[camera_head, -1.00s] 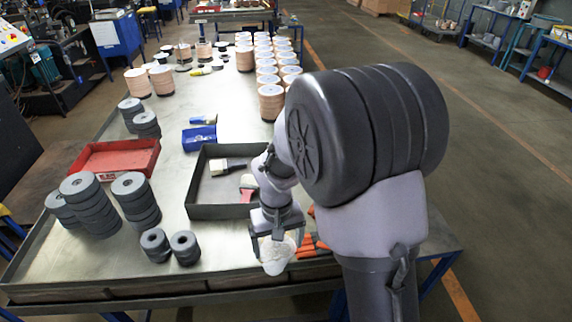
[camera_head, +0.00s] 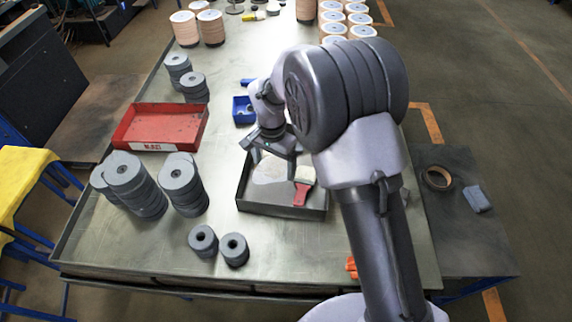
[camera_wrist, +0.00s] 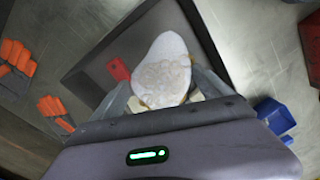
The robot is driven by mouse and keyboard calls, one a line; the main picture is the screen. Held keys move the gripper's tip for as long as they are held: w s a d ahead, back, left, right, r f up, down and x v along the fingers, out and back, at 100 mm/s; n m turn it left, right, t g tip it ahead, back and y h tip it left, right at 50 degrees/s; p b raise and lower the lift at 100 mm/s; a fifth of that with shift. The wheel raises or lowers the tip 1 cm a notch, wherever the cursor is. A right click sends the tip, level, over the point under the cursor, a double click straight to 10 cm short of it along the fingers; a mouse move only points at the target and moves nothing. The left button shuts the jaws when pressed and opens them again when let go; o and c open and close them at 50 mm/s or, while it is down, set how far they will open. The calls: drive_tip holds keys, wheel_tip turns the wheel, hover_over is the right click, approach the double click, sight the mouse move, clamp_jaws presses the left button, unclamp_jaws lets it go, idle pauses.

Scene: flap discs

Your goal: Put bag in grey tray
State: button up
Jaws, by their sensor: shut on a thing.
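The bag (camera_head: 268,172) is whitish and see-through. In the wrist view the pale bag (camera_wrist: 165,68) hangs between the fingers. My gripper (camera_head: 274,158) is shut on it; it also shows in the wrist view (camera_wrist: 165,94). The grey tray (camera_head: 278,210) is dark and shallow, right of the middle of the table. The bag shows within the tray's outline; how high it is above the floor I cannot tell. In the wrist view the tray (camera_wrist: 95,72) lies beyond and around the bag. A brush with a red handle (camera_head: 302,194) lies in the tray.
A blue bin (camera_head: 243,112) stands just behind the tray, a red tray (camera_head: 160,128) to the left. Stacks of grey discs (camera_head: 180,185) stand at the left, two small rolls (camera_head: 234,248) in front. Orange things (camera_head: 351,267) lie near the front edge. Bare table lies left of the tray.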

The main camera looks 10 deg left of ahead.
sight(274, 165)
wheel_tip(274, 165, down, 8)
drive_tip(key=shift+s+f+b, duration=0.15)
drive_tip(key=shift+f+b, duration=0.1)
drive_tip(key=shift+b, duration=0.7)
drive_tip(key=o, duration=1.8)
drive_tip(key=shift+f, duration=0.1)
drive_tip(key=shift+o, duration=0.2)
wheel_tip(274, 165, up, 12)
drive_tip(key=p, duration=0.3)
drive_tip(key=shift+r, duration=0.25)
drive_tip(key=s+d+r+t+y, duration=0.1)
drive_tip(key=s+d+r, duration=0.4)
drive_tip(key=r, duration=0.4)
drive_tip(key=s+d+r+t+y, duration=0.15)
drive_tip(key=s+d+r, duration=0.25)
drive_tip(key=d+r, duration=0.5)
drive_tip(key=s+d+r+t, duration=0.1)
drive_tip(key=s+d, duration=0.1)
drive_tip(key=s, duration=0.5)
drive_tip(key=s+d+r+t, duration=0.2)
drive_tip(key=s, duration=0.5)
drive_tip(key=shift+s+d+r, duration=0.15)
drive_tip(key=shift+s+d, duration=0.15)
drive_tip(key=shift+d, duration=0.1)
